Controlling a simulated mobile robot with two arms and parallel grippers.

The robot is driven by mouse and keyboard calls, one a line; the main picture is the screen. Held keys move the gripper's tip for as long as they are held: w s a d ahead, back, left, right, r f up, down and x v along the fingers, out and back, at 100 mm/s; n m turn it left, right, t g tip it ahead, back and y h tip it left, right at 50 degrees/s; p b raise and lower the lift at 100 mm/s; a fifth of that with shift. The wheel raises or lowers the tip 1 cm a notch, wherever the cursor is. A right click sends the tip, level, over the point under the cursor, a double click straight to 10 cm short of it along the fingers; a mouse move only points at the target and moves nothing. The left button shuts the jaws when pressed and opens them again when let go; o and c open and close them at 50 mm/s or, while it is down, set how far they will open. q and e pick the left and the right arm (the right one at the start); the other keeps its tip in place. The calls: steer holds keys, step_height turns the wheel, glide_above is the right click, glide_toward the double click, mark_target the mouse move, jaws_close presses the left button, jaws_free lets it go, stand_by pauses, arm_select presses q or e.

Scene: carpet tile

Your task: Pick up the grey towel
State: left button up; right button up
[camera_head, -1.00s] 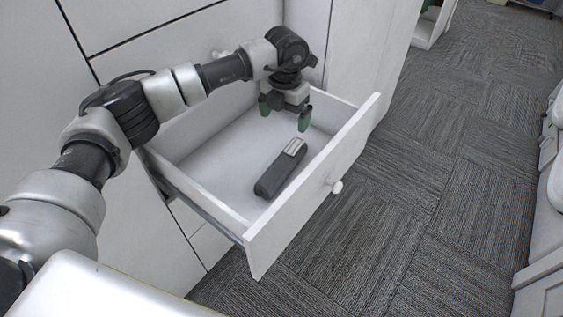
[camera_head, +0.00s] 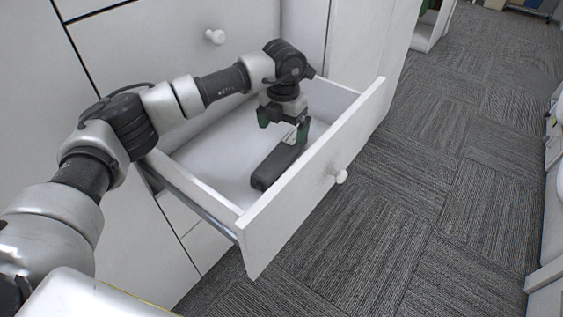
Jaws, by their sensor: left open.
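The grey towel (camera_head: 274,168) looks like a long, dark grey bundle with a pale patch at its far end. It lies on the floor of the open drawer, close to the drawer's front panel. My left gripper (camera_head: 283,127) is open and points down at the towel's far end, with one green-tipped finger to the left and the other over or beside the pale patch. The gripper partly hides that end. I cannot tell whether the fingers touch the towel. My right gripper is not in view.
The white drawer (camera_head: 310,178) is pulled out, and its walls surround the towel and gripper. A round knob (camera_head: 341,176) sticks out of its front. The drawer floor left of the towel is bare. Grey carpet (camera_head: 430,180) to the right is clear.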

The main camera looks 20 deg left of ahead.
mark_target(283, 149)
arm_select(q)
step_height(283, 149, down, 5)
steer(key=shift+r, duration=0.15)
step_height(283, 149, down, 6)
steer(key=shift+s+a+f+b, duration=0.1)
steer(key=shift+s+b, duration=0.05)
steer(key=shift+b, duration=0.45)
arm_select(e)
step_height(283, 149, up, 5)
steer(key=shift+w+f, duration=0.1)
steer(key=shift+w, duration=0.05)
arm_select(q)
steer(key=c, duration=1.1)
